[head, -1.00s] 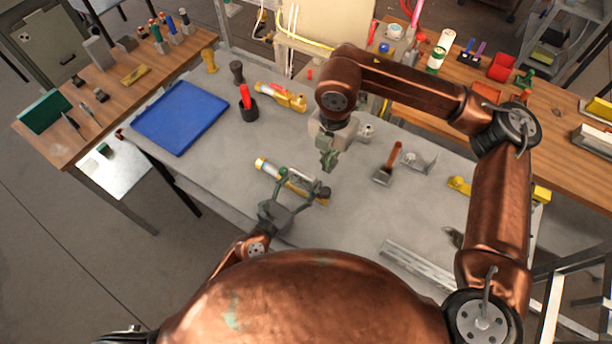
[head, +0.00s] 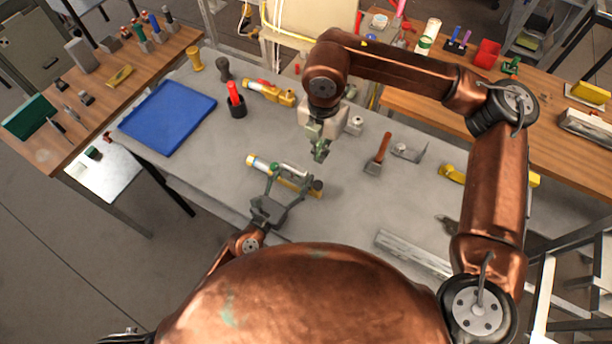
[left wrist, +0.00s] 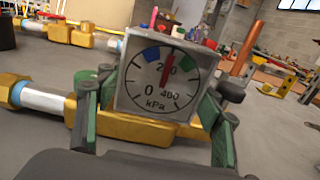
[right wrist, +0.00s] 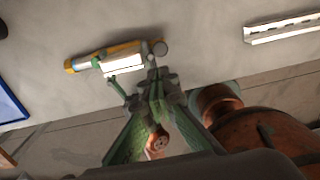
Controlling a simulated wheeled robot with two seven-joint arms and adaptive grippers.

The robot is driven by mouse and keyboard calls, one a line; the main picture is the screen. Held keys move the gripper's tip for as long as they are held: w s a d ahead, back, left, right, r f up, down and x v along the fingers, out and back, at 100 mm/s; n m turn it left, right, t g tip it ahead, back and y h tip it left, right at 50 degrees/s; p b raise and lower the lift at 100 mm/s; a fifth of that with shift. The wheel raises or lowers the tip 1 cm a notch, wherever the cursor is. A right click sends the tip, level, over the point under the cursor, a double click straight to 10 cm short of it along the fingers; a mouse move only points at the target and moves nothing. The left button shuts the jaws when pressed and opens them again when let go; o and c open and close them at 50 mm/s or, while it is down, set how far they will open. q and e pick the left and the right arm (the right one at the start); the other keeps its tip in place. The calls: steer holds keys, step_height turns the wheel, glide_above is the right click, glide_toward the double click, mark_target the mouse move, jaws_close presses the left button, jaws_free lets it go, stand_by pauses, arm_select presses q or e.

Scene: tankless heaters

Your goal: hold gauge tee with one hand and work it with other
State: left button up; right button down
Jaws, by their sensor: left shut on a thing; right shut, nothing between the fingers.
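My left gripper (head: 290,180) is shut on the tee, a finger on either side of the dial. I cannot tell if the tee touches the table. My right gripper (head: 319,155) is shut and empty, pointing down beyond the tee, apart from it. In the right wrist view the tee (right wrist: 120,58) lies past its fingertips (right wrist: 155,85).
A blue tray (head: 167,117) lies at the left of the grey table. A black holder with a red item (head: 236,100) and another brass fitting (head: 268,92) stand behind. A brown-handled tool (head: 378,155), metal bracket (head: 409,152) and metal channel (head: 412,254) lie right.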

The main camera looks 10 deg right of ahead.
mark_target(318, 185)
steer(key=shift+r, duration=0.35)
step_height(318, 185, down, 14)
steer(key=shift+f, duration=0.1)
stand_by(0.5)
steer(key=shift+s+f, duration=0.1)
steer(key=shift+f, duration=1.05)
step_height(318, 185, up, 14)
